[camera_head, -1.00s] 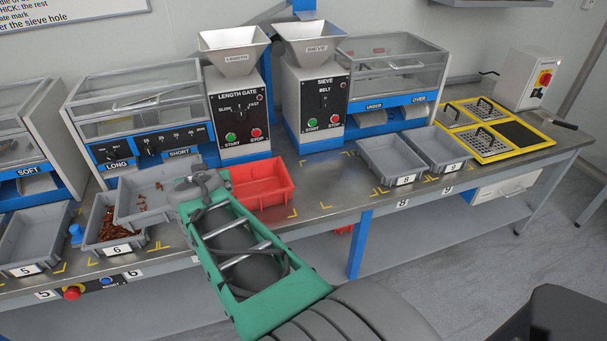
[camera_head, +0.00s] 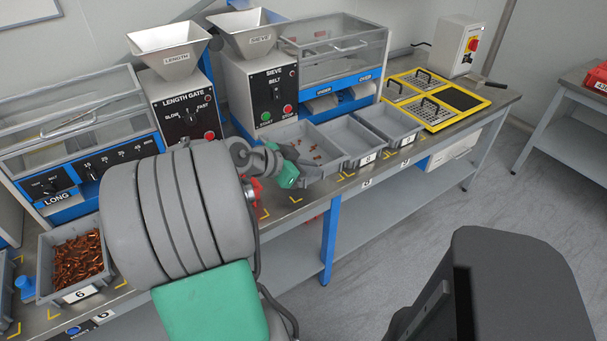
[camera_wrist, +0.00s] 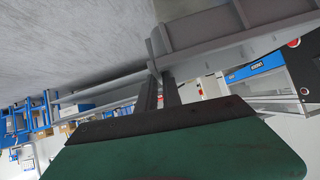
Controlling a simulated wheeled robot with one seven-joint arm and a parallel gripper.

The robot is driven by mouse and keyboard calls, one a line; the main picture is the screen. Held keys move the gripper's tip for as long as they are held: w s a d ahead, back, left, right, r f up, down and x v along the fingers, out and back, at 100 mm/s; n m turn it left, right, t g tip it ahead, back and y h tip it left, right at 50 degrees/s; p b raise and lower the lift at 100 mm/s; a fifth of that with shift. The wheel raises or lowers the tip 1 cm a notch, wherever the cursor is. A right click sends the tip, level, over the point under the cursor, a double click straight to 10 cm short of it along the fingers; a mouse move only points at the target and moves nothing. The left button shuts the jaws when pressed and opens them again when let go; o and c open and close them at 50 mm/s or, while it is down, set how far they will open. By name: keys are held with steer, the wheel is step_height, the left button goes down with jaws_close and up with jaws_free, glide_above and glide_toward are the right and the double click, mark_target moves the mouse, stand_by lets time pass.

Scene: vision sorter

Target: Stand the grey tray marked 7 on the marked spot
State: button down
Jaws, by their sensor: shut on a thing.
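My gripper (camera_head: 297,167) is shut on the near wall of a grey tray (camera_head: 334,156), with a few small copper-coloured pieces inside. In the head view this tray is just left of the grey tray marked 8 (camera_head: 368,160), over the bench near yellow corner marks (camera_head: 320,196). I cannot tell whether it touches the bench, and its number is not readable. In the wrist view the fingers (camera_wrist: 162,92) meet the grey tray's wall (camera_wrist: 205,42). The marked spot beneath is partly hidden by the tray and gripper.
The tray marked 9 (camera_head: 393,121) stands right of tray 8. The sieve machine (camera_head: 262,85) stands behind the held tray. Tray 6 (camera_head: 45,262), full of copper-coloured pieces, stands at the left.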

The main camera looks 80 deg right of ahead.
mark_target(302, 153)
steer(key=d+f, duration=0.2)
steer(key=w+d+f, duration=0.1)
steer(key=d+f, duration=0.1)
steer(key=w+d+f, duration=0.1)
steer(key=d+f, duration=0.1)
steer(key=d, duration=0.1)
steer(key=shift+w+f, duration=0.25)
steer(key=shift+f, duration=0.1)
steer(key=shift+w+d+f, duration=0.1)
steer(key=shift+d+f, duration=0.1)
steer(key=shift+f, duration=1.55)
steer(key=c, duration=1.5)
jaws_free()
